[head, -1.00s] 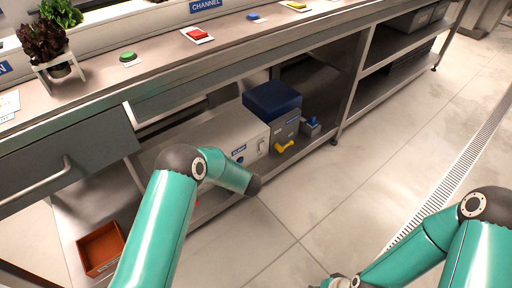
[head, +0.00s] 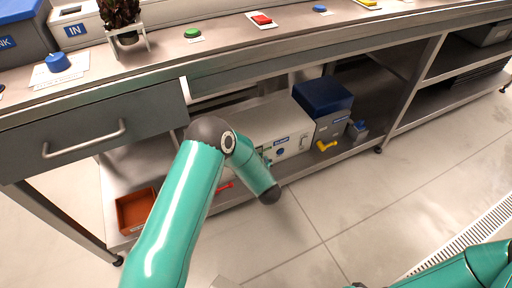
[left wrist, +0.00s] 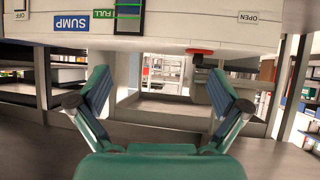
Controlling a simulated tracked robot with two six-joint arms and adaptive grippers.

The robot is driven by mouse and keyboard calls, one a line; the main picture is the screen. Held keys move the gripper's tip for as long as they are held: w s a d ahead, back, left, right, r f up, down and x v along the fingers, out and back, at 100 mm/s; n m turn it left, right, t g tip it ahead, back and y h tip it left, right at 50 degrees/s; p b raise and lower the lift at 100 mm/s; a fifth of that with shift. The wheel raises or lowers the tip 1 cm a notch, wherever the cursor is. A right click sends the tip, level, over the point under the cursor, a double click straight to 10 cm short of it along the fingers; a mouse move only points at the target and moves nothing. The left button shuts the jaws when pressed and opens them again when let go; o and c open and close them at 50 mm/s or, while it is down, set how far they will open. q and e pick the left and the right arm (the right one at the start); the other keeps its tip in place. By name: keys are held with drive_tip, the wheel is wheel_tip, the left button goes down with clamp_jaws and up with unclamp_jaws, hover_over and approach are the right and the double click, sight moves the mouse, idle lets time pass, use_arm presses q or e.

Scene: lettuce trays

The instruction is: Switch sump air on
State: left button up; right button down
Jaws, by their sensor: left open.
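A white box (head: 262,124) with a blue label (head: 281,140) stands on the low shelf under the bench. In the left wrist view its face (left wrist: 185,27) fills the top, with a blue SUMP label (left wrist: 72,24), a green FULL mark (left wrist: 103,14), an OPEN label (left wrist: 248,18), and a switch plate marked OFF (left wrist: 12,7) cut by the top left corner. A red knob (left wrist: 200,51) shows below the box face. My left gripper (left wrist: 154,92) is open and empty, below and apart from the face. In the head view my forearm hides most of it.
A blue-lidded grey box (head: 325,112) with a yellow handle (head: 327,146) stands right of the white box. An orange bin (head: 135,210) lies at the shelf's left. Bench legs and the drawer (head: 85,135) flank the opening. The floor (head: 335,225) in front is clear.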

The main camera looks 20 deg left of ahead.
use_arm(q)
drive_tip(key=s+d+f+m+g+h, duration=0.25)
drive_tip(key=s+d+f+h, duration=0.4)
drive_tip(key=s, duration=0.35)
drive_tip(key=s+d+m+g+h, duration=0.2)
drive_tip(key=s+d, duration=0.1)
drive_tip(key=s, duration=0.7)
drive_tip(key=s+d+m+g+h, duration=0.2)
drive_tip(key=s+d+g+h, duration=0.1)
drive_tip(key=s, duration=0.7)
drive_tip(key=shift+d+r+g, duration=0.35)
drive_tip(key=shift+d+r, duration=0.1)
drive_tip(key=shift+d, duration=0.3)
